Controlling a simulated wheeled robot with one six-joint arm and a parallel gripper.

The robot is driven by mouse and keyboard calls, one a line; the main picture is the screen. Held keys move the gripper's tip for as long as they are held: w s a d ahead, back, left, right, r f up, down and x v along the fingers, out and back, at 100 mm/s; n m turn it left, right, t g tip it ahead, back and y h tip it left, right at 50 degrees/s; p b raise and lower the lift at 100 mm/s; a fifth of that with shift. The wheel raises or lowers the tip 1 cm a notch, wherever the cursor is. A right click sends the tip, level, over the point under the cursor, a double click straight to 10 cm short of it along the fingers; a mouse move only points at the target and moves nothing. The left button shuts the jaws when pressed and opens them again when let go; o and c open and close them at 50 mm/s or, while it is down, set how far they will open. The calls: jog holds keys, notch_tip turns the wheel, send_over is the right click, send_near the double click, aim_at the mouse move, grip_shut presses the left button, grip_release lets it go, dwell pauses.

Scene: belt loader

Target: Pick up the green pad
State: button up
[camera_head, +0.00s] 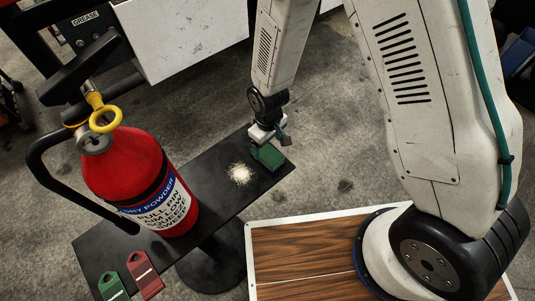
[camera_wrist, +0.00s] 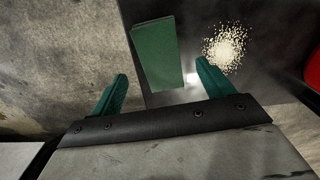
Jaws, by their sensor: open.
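The green pad (camera_head: 267,155) is a flat rectangular block lying at the far right end of the black table (camera_head: 215,203). In the wrist view the green pad (camera_wrist: 158,54) lies ahead of my gripper, between the lines of its two fingers. My gripper (camera_head: 270,135) is above the pad in the head view. The exact height of the fingers above the pad is hard to tell.
A pile of pale granules (camera_head: 240,174) lies beside the pad. A red fire extinguisher (camera_head: 140,170) stands on the table. A green tag (camera_head: 113,287) and a red tag (camera_head: 145,275) lie at the near end. Bare concrete floor surrounds the table.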

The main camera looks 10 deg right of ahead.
aim_at(267, 152)
notch_tip(267, 152, down, 5)
jog(key=shift+w+a+f, duration=0.1)
jog(key=shift+w+f, duration=0.05)
jog(key=shift+f, duration=0.05)
jog(key=c, duration=1.1)
